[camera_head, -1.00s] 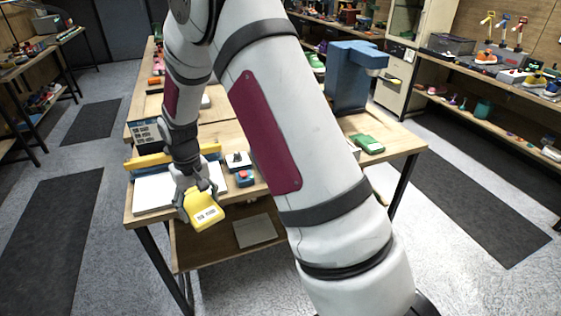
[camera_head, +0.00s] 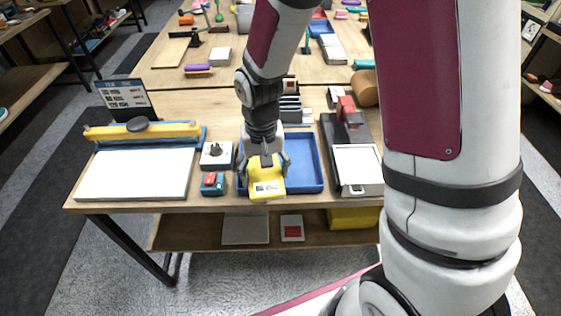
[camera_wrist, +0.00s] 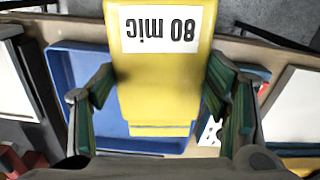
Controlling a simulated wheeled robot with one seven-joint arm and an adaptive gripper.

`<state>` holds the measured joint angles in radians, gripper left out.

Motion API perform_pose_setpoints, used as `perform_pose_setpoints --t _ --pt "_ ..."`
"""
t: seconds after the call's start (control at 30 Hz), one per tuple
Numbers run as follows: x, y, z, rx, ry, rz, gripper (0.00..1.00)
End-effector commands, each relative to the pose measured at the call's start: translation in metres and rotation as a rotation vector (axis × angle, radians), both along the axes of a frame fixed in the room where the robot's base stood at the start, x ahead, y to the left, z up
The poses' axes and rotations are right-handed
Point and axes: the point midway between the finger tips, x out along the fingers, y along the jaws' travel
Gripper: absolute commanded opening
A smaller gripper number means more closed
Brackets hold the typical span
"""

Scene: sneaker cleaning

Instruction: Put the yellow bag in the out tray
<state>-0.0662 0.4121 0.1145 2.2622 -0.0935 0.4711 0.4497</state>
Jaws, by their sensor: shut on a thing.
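The yellow bag (camera_head: 265,182), with a white label reading "80 mic", is held in my gripper (camera_head: 264,168). In the wrist view the bag (camera_wrist: 160,75) fills the middle between the two fingers, which close on its sides. A blue tray (camera_head: 318,165) lies on the near part of the table, and the bag overlaps its left front part. I cannot tell the exact height of the bag above it. The tray also shows behind the bag in the wrist view (camera_wrist: 82,75). No label marking it as the out tray is readable.
Left of the tray are a small white device (camera_head: 216,154), a red and blue block (camera_head: 212,184) and a white board (camera_head: 135,176) with a yellow bar. Right of it stands a dark device with a white plate (camera_head: 357,166). A lower shelf (camera_head: 190,232) runs below.

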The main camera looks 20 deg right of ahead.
Motion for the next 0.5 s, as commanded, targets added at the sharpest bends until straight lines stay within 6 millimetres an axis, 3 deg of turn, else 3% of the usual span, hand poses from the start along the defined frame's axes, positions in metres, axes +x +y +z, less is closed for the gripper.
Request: perform_pose_setpoints --t 0.1,0.27,0.37,0.5 --pt "-0.031 0.012 -0.014 -0.001 -0.001 -0.053 0.37" --pt "-0.058 0.016 -0.022 -0.002 -0.001 -0.106 0.37" --pt "-0.058 0.013 -0.023 -0.003 -0.002 -0.121 0.37" --pt "-0.035 0.0 -0.025 -0.002 -0.001 -0.126 0.37"
